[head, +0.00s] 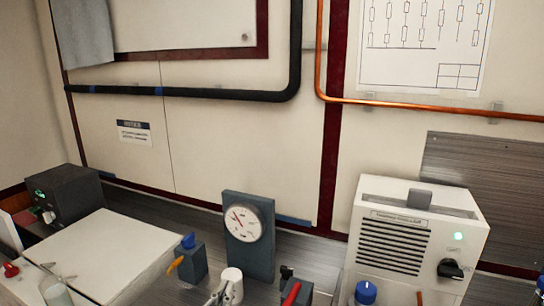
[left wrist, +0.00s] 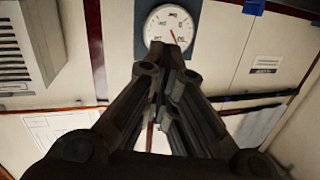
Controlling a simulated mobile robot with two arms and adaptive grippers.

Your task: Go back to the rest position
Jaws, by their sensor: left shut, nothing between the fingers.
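My left gripper (left wrist: 163,62) fills the middle of the left wrist view. Its dark fingers are together with nothing between them. The fingertips overlap the lower edge of a round white gauge (left wrist: 172,24) in that picture; the distance between them cannot be told. In the head view the gauge (head: 245,222) stands upright on a dark grey plate, low in the middle. At the bottom edge there, the gripper is hard to make out among small parts. My right gripper is not recognisable in either view.
A white vented box (head: 392,248) with a green light and black knob stands at the right. A white panel (head: 105,258) and a dark box (head: 65,195) are at the left. A blue-topped block (head: 192,262) with an orange lever stands between. Pipes run along the wall.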

